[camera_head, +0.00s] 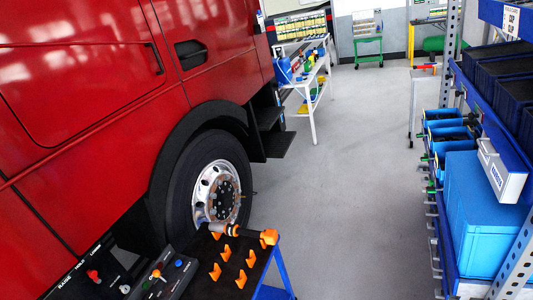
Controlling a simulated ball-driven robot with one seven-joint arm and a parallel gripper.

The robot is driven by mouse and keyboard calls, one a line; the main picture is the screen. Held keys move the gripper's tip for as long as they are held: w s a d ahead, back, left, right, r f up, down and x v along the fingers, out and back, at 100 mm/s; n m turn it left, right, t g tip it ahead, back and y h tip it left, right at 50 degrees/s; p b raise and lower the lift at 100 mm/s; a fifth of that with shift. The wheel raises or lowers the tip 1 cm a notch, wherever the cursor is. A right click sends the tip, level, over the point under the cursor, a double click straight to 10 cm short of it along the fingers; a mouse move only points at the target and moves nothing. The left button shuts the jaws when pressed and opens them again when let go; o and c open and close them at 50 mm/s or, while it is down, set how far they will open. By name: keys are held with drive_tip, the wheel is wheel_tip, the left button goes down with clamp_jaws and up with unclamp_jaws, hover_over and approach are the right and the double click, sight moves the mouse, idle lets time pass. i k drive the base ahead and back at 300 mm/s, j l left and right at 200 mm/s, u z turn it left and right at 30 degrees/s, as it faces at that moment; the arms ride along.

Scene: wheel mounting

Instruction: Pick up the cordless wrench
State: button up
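A tool with a grey body and orange parts (240,231), which looks like the cordless wrench, lies along the far edge of a small black-topped cart (258,267) at the bottom middle. Its orange end points right. Several orange holders (226,263) stand on the cart top in front of it, with nothing in them that I can make out. My gripper does not show in this view, so I cannot see whether it holds anything.
A red truck (85,90) fills the left, its wheel (217,192) just behind the cart. A control panel (150,277) is at bottom left. A shelf with blue boxes (478,215) lines the right. A white workbench (307,85) stands farther back. The grey floor between is clear.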

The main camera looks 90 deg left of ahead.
sight(271, 235)
drive_tip(key=i+u, duration=0.5)
drive_tip(key=i+l+u, duration=0.25)
drive_tip(key=u, duration=0.2)
drive_tip(key=i+j+u, duration=0.1)
drive_tip(key=u, duration=0.35)
drive_tip(key=i+u, duration=0.45)
drive_tip(key=i+l+u, duration=0.1)
drive_tip(key=u, duration=0.35)
drive_tip(key=i+l+u, duration=0.15)
drive_tip(key=u, duration=0.35)
drive_tip(key=i+l+u, duration=0.25)
drive_tip(key=u, duration=0.2)
drive_tip(key=i+l+u, duration=0.1)
drive_tip(key=i+u, duration=0.15)
drive_tip(key=u, duration=0.15)
drive_tip(key=i+l+u, duration=0.2)
drive_tip(key=u, duration=0.2)
drive_tip(key=i+l+u, duration=0.25)
drive_tip(key=u, duration=0.15)
drive_tip(key=i+l+u, duration=0.15)
drive_tip(key=l+u, duration=0.25)
